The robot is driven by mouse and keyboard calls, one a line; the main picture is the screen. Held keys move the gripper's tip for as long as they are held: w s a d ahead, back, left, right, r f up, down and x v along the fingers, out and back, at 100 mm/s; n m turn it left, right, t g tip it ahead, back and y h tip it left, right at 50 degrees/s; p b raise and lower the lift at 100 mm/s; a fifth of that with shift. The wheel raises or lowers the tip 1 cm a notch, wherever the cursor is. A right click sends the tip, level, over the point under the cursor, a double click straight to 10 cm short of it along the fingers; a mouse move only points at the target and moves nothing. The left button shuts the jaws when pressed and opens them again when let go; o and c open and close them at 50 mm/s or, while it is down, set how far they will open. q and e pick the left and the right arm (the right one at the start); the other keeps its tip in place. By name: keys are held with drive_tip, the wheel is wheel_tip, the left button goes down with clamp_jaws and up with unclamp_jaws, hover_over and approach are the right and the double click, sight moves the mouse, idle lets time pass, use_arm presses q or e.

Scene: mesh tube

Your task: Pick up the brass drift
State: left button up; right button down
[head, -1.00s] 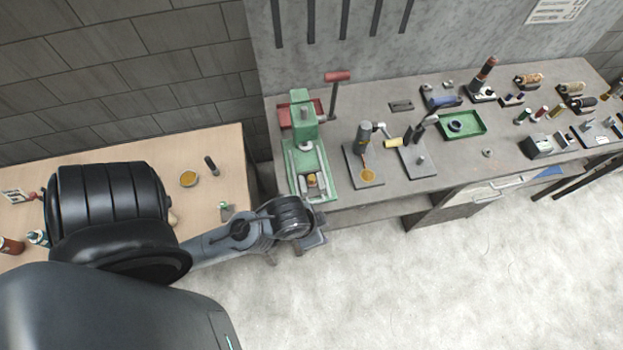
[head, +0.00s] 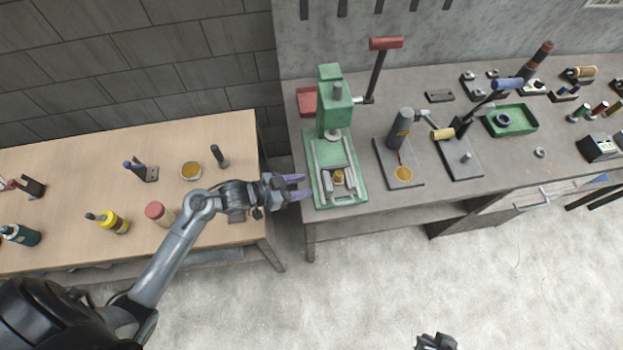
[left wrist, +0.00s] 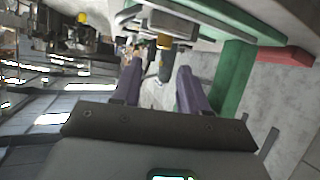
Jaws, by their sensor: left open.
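A short brass piece (head: 338,177), which I take to be the brass drift, sits on the bed of the green press (head: 333,110) at the left end of the grey bench. My left gripper (head: 303,187) is open and empty, its purple fingers pointing right at the press's left edge, short of the brass piece. In the left wrist view, which looks upside down, the brass piece (left wrist: 163,42) shows beyond and between the open fingers, with a grey cylinder behind it. A dark part of what looks like my right gripper (head: 437,342) shows at the bottom edge; its jaws cannot be made out.
A red tray (head: 307,101) and the press's red-handled lever (head: 386,43) stand by the press. A grey cylinder on a plate (head: 402,125) is to its right. The wooden table (head: 75,165) at left holds bottles and a dish (head: 191,170). A gap separates table and bench.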

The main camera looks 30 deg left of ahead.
use_arm(q)
drive_tip(key=b, duration=0.1)
approach(341, 172)
drive_tip(key=shift+w+d+f, duration=0.25)
drive_tip(key=shift+w+f, duration=0.2)
drive_tip(key=shift+f, duration=0.3)
drive_tip(key=shift+r+x, duration=0.1)
drive_tip(key=shift+x, duration=1.45)
drive_tip(key=shift+r+x, duration=0.15)
drive_tip(key=shift+x, duration=1.45)
drive_tip(key=shift+d, duration=0.15)
drive_tip(key=shift+c, duration=0.2)
drive_tip(key=c, duration=0.7)
clamp_jaws()
drive_tip(key=shift+r, duration=0.2)
